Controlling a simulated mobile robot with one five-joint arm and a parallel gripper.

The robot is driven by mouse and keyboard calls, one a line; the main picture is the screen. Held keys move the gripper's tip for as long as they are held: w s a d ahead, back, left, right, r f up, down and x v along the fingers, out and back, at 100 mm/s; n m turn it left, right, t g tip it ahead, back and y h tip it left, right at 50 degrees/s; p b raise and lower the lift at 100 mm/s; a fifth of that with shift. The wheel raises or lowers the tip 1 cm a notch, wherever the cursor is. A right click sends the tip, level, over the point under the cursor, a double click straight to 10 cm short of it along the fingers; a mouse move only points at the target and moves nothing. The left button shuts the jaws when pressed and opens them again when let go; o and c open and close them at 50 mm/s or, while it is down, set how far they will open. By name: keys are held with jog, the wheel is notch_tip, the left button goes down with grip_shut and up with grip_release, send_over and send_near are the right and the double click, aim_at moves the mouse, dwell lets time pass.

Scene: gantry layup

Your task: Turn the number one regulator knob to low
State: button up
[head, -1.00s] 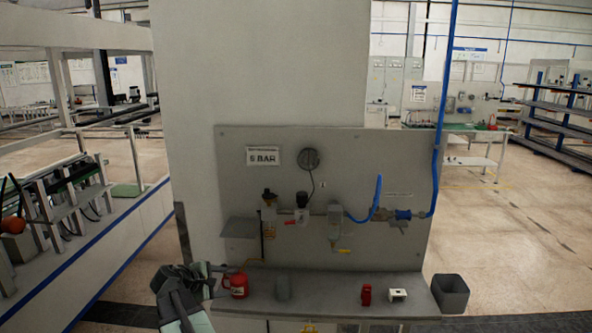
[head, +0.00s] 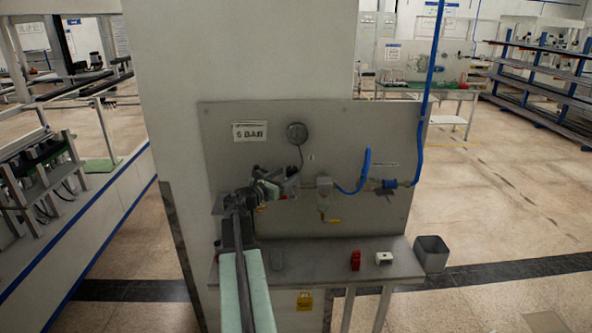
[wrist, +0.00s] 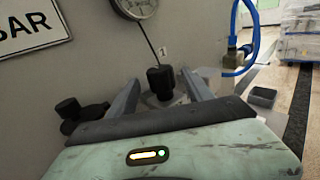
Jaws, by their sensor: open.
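The regulator knob (wrist: 160,80) is black and stands upright in the wrist view, just below a small "1" label (wrist: 162,51). My gripper (wrist: 159,77) is open, with one finger on each side of the knob. I cannot tell whether either finger touches it. A second dark knob-like part (wrist: 70,112) is at the left, outside the fingers. I cannot read the knob's setting.
A "6 BAR" sign (head: 250,131) is on the panel. A blue hose (head: 366,172) and a yellow-handled valve (head: 333,221) are to the right. The shelf (head: 325,262) below holds a red object (head: 355,260) and a white block (head: 384,258). A grey bin (head: 431,253) stands at its right end.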

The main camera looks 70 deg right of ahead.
jog(key=x, duration=0.6)
jog(key=shift+s+d, duration=0.1)
jog(key=shift+d, duration=0.2)
jog(key=shift+a, duration=0.1)
grip_shut()
jog(key=shift+n+t, duration=0.3)
jog(key=shift+t, duration=0.2)
